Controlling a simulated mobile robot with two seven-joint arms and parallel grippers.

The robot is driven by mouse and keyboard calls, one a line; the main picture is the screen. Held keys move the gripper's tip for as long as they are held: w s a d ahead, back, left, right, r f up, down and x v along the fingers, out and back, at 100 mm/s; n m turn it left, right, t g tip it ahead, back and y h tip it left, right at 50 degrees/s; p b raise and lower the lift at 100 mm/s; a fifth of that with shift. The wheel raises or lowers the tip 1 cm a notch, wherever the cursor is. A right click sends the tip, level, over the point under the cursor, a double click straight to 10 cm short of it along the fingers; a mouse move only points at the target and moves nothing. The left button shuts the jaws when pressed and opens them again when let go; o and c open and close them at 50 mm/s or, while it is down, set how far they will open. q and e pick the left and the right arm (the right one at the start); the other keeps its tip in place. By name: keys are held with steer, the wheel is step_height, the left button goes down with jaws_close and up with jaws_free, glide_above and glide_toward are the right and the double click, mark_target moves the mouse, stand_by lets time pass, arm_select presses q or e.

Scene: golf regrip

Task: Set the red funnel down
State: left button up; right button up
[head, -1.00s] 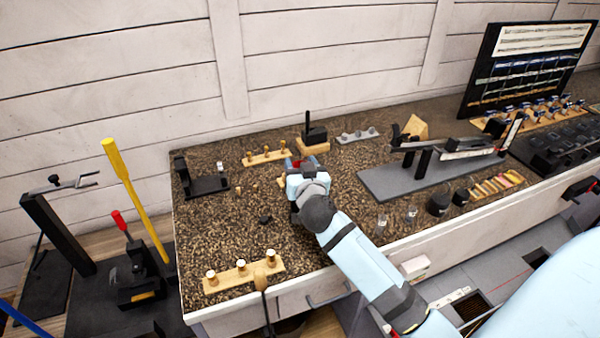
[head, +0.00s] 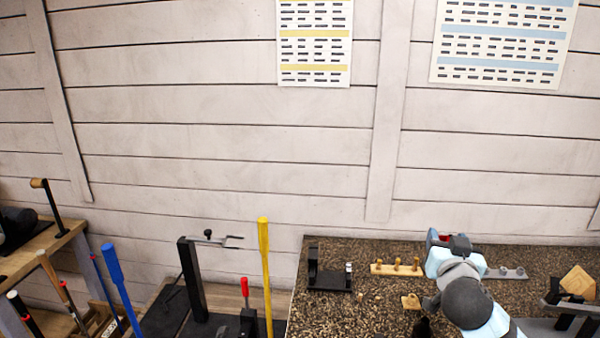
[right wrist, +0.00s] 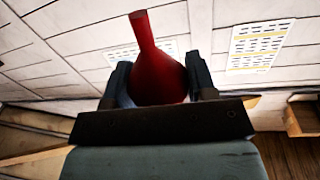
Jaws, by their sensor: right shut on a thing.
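The red funnel (right wrist: 160,68) fills the middle of the right wrist view, its narrow spout toward the top of the picture. My right gripper (right wrist: 160,82) is shut on it, one finger at each side of the wide part. In the head view the right gripper (head: 447,243) is over the back of the speckled bench top (head: 325,315), and only a little red of the funnel shows between its fingers. I cannot tell how far the funnel is above the bench. My left gripper is not in view.
A wooden peg rack (head: 398,269) and a black stand (head: 328,272) are on the bench left of the gripper. A grey strip with knobs (head: 507,272) lies to its right. A yellow club (head: 264,270) stands beyond the bench's left edge.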

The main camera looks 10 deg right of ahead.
steer(key=s+a+f+n+t+y+p, duration=0.1)
steer(key=s+a+f+n+y, duration=0.4)
steer(key=s+a+f, duration=0.8)
steer(key=w+d+r+m+h, duration=0.1)
steer(key=w+d+r, duration=0.3)
steer(key=w+d+r+m+h, duration=0.2)
steer(key=w+d+r, duration=0.3)
steer(key=w+d+r+m+g+h+b, duration=0.1)
steer(key=w+d+r+m+h, duration=0.1)
steer(key=w+d+r, duration=0.2)
steer(key=shift+w+d+r, duration=0.2)
steer(key=shift+d+r, duration=0.15)
steer(key=shift+r, duration=0.1)
step_height(320, 180, down, 20)
steer(key=shift+r+b, duration=0.15)
steer(key=shift+b, duration=1.05)
